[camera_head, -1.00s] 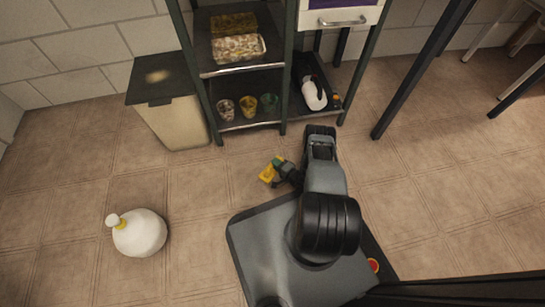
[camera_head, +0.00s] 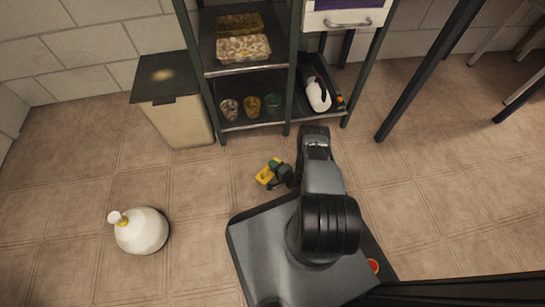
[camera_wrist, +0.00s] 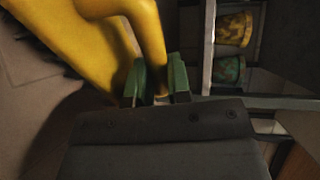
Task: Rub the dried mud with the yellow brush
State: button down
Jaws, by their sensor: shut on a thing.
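My gripper (camera_wrist: 158,85) is shut on the yellow brush (camera_wrist: 85,35), whose handle passes between the green fingertips in the wrist view. The brush's dark bristles show along its lower left edge there. In the head view the yellow brush (camera_head: 266,177) and my gripper (camera_head: 276,165) are small, held over the floor in front of the rack, to the left of my arm. I cannot make out the dried mud in either view.
The rack (camera_head: 255,122) stands ahead, with several pots (camera_head: 252,104) on its lower shelf and a white bottle (camera_head: 318,95) in a tray beside them. A lidded bin (camera_head: 176,105) stands left of it. A round white jug (camera_head: 141,231) stands on the otherwise clear left floor.

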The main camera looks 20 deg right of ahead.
jog(key=r, duration=0.1)
jog(key=r+p, duration=0.1)
jog(key=shift+d+r, duration=0.2)
jog(key=shift+r, duration=0.2)
jog(key=shift+a+r+p, duration=0.1)
jog(key=shift+r+p, duration=1.95)
jog(key=shift+r, duration=0.55)
